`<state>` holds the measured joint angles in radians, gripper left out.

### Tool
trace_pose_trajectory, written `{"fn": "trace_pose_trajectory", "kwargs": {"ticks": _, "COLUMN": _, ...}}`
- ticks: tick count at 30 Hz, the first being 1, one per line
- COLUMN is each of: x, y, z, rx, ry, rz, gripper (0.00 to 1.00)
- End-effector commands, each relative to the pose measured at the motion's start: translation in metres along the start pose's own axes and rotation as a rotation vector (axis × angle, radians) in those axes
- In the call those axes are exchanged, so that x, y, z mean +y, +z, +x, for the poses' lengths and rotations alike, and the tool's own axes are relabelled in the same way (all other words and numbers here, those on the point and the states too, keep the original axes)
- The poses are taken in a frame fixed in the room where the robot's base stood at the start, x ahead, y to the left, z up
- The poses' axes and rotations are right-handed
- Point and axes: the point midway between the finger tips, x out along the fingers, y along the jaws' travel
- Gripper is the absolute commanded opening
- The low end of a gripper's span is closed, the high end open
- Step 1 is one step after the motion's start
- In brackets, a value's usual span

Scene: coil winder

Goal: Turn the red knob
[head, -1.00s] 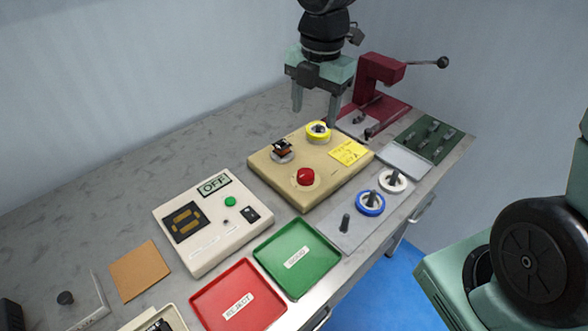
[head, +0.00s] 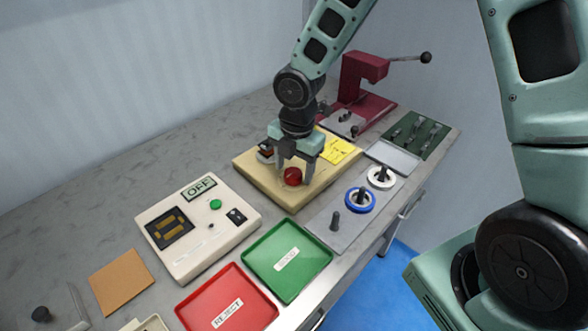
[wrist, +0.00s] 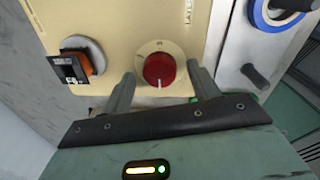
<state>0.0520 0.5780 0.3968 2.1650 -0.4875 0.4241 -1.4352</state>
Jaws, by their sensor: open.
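The red knob (head: 292,176) sits on the beige winder base (head: 262,187). In the wrist view the red knob (wrist: 159,69) is round with a pale pointer line toward the lower edge of the picture, on a light dial plate. My gripper (head: 295,176) is over the base with its fingers pointing down at the knob. In the wrist view my gripper (wrist: 163,82) is open, with one finger on each side of the knob and a visible gap to both. Whether the fingertips reach down to knob height is hard to tell.
A dark part on an orange disc (wrist: 75,62) stands beside the knob. A yellow note (head: 339,150) lies on the base. A control box (head: 198,228) marked OFF, green tray (head: 262,258) and red tray (head: 205,300) are nearer. Blue (head: 360,200) and white spools (head: 381,178) stand to the right.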

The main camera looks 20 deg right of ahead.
Motion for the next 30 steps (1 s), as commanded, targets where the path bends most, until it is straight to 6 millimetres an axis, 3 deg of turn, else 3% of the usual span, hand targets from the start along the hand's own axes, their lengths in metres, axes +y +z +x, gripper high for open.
{"fn": "trace_pose_trajectory", "kwargs": {"ticks": 11, "x": 0.0, "y": 0.0003, "z": 0.0072, "rx": -0.001, "ry": 0.0, "rz": -0.001, "gripper": 0.6}}
{"fn": "trace_pose_trajectory", "kwargs": {"ticks": 12, "x": 0.0, "y": 0.0003, "z": 0.0071, "rx": -0.001, "ry": 0.0, "rz": 0.0, "gripper": 0.57}}
{"fn": "trace_pose_trajectory", "kwargs": {"ticks": 17, "x": -0.0001, "y": 0.0003, "z": 0.007, "rx": -0.001, "ry": 0.0, "rz": 0.0, "gripper": 0.16}}
{"fn": "trace_pose_trajectory", "kwargs": {"ticks": 30, "x": 0.0002, "y": -0.0002, "z": 0.0067, "rx": -0.005, "ry": 0.001, "rz": 0.072, "gripper": 0.16}}
